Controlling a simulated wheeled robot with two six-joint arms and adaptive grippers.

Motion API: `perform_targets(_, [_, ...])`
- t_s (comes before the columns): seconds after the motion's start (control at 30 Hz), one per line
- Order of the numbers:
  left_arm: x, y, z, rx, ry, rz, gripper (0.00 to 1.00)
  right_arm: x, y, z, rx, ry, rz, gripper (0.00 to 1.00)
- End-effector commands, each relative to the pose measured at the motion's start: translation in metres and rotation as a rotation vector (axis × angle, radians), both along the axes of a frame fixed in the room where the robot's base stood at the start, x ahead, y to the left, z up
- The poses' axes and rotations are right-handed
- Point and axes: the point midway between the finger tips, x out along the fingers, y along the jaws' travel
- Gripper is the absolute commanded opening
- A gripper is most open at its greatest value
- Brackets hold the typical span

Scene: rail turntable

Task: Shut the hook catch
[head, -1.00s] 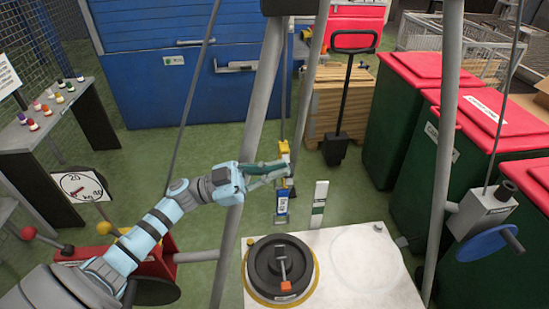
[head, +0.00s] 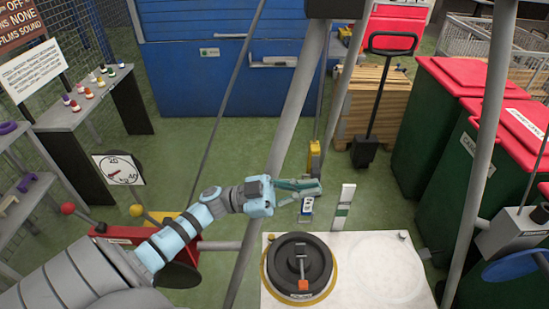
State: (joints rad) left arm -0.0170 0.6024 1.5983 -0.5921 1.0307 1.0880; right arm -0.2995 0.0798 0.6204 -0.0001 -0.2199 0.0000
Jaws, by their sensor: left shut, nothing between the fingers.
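A hanging hook with a yellow block (head: 314,158) shows just right of the picture's middle, on a line from above. A small blue and white piece (head: 307,205) shows below it. My left gripper (head: 312,187) is shut and empty, level with the gap between the two. It hides the part of the hook behind it, so I cannot make out the catch or whether the fingers touch it. My right gripper is not in view.
A black round weight (head: 299,262) with an orange-tipped handle sits on a white platform (head: 345,280) below the hook. Grey tripod legs (head: 283,140) stand on both sides. A red winch-like unit (head: 180,255) is at lower left, and green bins (head: 425,135) are at right.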

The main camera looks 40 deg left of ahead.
Motion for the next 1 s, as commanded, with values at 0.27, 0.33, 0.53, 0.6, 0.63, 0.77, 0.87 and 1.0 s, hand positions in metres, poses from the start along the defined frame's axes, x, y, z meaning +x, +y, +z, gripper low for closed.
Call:
perform_targets(0.27, [-0.023, 0.048, -0.004, 0.004, 0.005, -0.001, 0.00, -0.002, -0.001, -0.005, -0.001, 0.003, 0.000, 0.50])
perform_targets(0.33, [-0.027, 0.061, -0.005, 0.003, 0.004, -0.002, 0.00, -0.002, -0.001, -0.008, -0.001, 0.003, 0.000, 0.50])
perform_targets(0.53, [-0.035, 0.084, -0.005, 0.001, 0.002, -0.002, 0.00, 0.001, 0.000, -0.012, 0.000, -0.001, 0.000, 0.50])
perform_targets(0.6, [-0.036, 0.087, -0.004, 0.000, 0.000, -0.003, 0.00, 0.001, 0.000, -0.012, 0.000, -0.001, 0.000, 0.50])
perform_targets(0.63, [-0.036, 0.088, -0.004, 0.000, 0.000, -0.003, 0.00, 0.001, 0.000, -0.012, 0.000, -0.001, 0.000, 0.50])
perform_targets(0.77, [-0.037, 0.088, -0.003, -0.001, 0.000, -0.001, 0.00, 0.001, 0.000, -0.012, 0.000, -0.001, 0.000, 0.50])
perform_targets(0.87, [-0.037, 0.088, -0.003, -0.001, 0.000, -0.001, 0.00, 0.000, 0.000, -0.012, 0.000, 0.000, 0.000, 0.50])
perform_targets(1.0, [-0.037, 0.088, -0.003, -0.001, 0.000, -0.001, 0.00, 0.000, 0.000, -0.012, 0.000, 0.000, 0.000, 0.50])
